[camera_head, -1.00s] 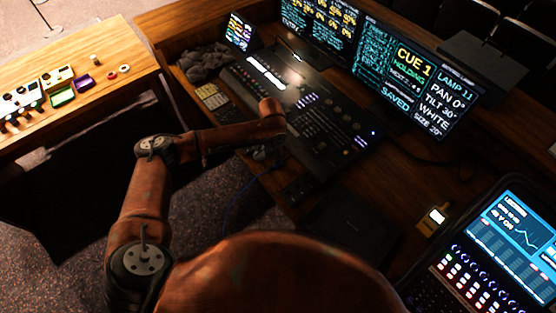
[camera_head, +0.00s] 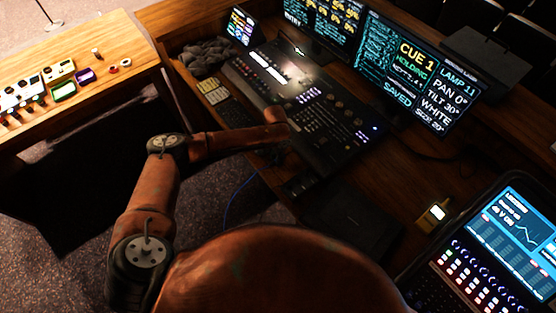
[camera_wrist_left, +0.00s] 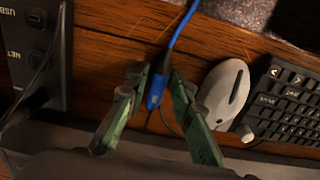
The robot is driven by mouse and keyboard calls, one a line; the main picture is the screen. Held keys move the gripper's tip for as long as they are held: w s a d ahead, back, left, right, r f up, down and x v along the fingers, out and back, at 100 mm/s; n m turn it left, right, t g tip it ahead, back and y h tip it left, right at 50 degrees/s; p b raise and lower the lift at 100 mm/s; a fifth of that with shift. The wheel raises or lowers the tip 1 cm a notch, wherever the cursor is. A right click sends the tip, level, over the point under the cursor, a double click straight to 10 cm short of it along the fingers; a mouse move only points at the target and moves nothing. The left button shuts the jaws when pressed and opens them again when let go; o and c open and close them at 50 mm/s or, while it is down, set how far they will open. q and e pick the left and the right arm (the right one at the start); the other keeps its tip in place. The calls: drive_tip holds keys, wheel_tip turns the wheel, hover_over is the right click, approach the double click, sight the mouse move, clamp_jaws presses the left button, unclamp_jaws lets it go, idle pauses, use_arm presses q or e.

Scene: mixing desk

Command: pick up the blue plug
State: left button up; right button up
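The blue plug (camera_wrist_left: 155,90) is between the green fingers of my left gripper (camera_wrist_left: 161,80) in the left wrist view. In the head view my left gripper (camera_head: 275,155) is small and dark at the front edge of the desk, below the mixing console. The plug itself cannot be made out there, but the blue cable (camera_head: 232,200) hangs below the desk edge. My right gripper is not in view.
A pale mouse (camera_wrist_left: 224,92) and a black keyboard (camera_wrist_left: 288,105) lie right of the gripper. A dark box with USB and NET sockets (camera_wrist_left: 38,50) stands left. The console (camera_head: 310,110) and monitors (camera_head: 410,75) fill the desk behind. A side table (camera_head: 110,50) stands left.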

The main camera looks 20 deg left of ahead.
use_arm(q)
clamp_jaws()
drive_tip(key=shift+r, duration=0.1)
idle(0.3)
